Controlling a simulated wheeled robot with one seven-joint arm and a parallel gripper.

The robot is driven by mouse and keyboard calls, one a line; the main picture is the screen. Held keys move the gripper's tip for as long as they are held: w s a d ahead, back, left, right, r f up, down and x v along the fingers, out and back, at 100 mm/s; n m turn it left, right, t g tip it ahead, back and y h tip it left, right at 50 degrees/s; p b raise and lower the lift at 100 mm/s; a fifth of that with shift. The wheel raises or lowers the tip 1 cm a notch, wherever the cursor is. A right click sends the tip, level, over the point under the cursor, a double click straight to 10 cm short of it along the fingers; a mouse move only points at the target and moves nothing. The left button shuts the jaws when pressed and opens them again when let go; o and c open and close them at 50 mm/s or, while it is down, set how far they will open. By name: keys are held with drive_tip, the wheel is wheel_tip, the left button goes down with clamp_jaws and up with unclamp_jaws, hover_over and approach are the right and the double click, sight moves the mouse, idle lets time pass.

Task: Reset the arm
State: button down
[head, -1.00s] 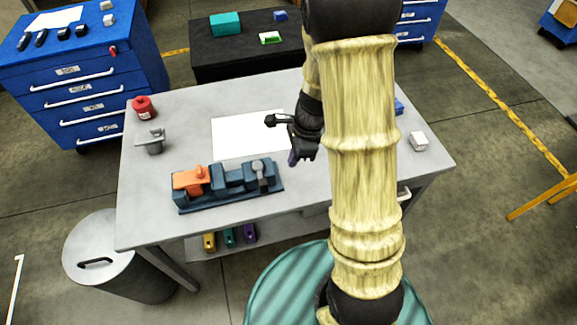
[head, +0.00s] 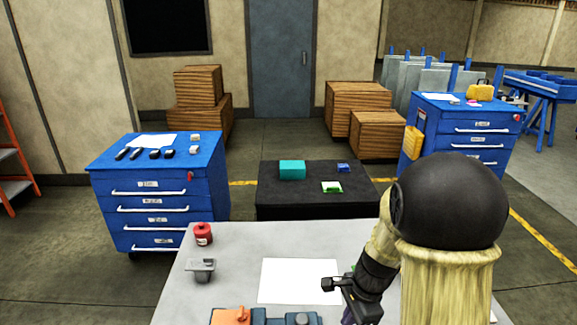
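My arm rises at the right of the head view, its large black joint in front of the table. My gripper (head: 346,312) is low over the grey table (head: 228,246), by the right edge of a white sheet (head: 299,281). Its fingers are small, dark and partly cut off by the bottom edge, so I cannot tell whether they are open or shut. A dark purplish bit shows below it, too small to make out.
A red can (head: 203,235) and a grey fixture (head: 202,269) stand on the table's left. An orange part (head: 231,317) on a blue jig shows at the bottom edge. Beyond are a black table (head: 318,196) and blue tool cabinets (head: 165,190). Stacked wooden crates (head: 198,105) stand by the wall.

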drive_tip(key=s+r+n+t+h, duration=0.2)
drive_tip(key=s+r+n, duration=0.3)
drive_tip(key=n, duration=1)
drive_tip(key=shift+s+r, duration=0.25)
drive_tip(key=shift+s, duration=0.9)
